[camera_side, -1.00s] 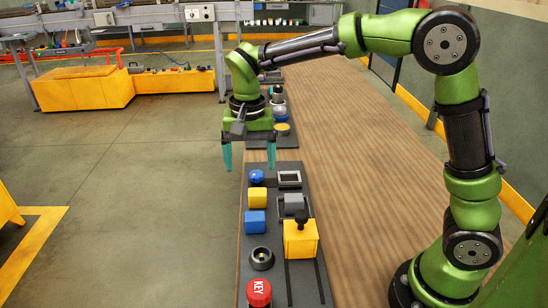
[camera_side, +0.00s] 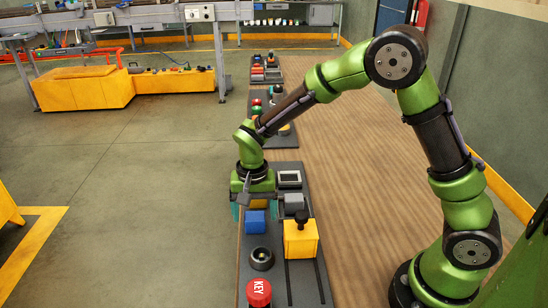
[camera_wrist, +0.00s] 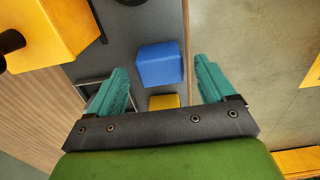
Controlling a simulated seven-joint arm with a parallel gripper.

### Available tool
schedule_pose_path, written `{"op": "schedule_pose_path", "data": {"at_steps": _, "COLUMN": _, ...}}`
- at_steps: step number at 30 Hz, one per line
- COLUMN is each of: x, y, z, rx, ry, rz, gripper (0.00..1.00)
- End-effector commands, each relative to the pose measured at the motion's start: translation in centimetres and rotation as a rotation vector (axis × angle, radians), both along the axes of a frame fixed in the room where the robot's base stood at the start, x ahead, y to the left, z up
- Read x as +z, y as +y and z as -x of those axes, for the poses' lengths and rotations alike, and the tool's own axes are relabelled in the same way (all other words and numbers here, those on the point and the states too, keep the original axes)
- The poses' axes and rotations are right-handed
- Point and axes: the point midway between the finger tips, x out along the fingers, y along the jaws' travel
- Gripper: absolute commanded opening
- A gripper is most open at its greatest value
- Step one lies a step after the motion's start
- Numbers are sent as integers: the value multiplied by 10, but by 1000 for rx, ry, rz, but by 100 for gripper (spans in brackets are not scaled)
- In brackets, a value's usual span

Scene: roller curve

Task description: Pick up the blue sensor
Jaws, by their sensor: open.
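A blue block (camera_side: 255,221), which I take as the blue sensor, sits on the dark panel (camera_side: 250,275) between a yellow block (camera_side: 259,204) and a black ring-shaped part. It also shows in the wrist view (camera_wrist: 159,64), in line with the gap between my fingers. My gripper (camera_wrist: 165,85) is open and empty, with teal fingers spread to both sides. In the side view, my gripper (camera_side: 256,208) hangs over the yellow block and partly hides it. No contact with the blue block is visible.
A larger yellow box with a black knob (camera_side: 299,238) stands right of the blue block. A grey part (camera_side: 293,203) is close to my gripper. A black ring part (camera_side: 261,258) and a red KEY button (camera_side: 259,292) lie toward the front.

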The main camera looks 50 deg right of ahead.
Motion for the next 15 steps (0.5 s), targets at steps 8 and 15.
{"op": "schedule_pose_path", "data": {"at_steps": 8, "x": -24, "y": 0, "z": 0, "rx": 0, "ry": -1, "rz": -1, "gripper": 83}}
{"op": "schedule_pose_path", "data": {"at_steps": 15, "x": -23, "y": 0, "z": 0, "rx": 1, "ry": -1, "rz": 0, "gripper": 72}}
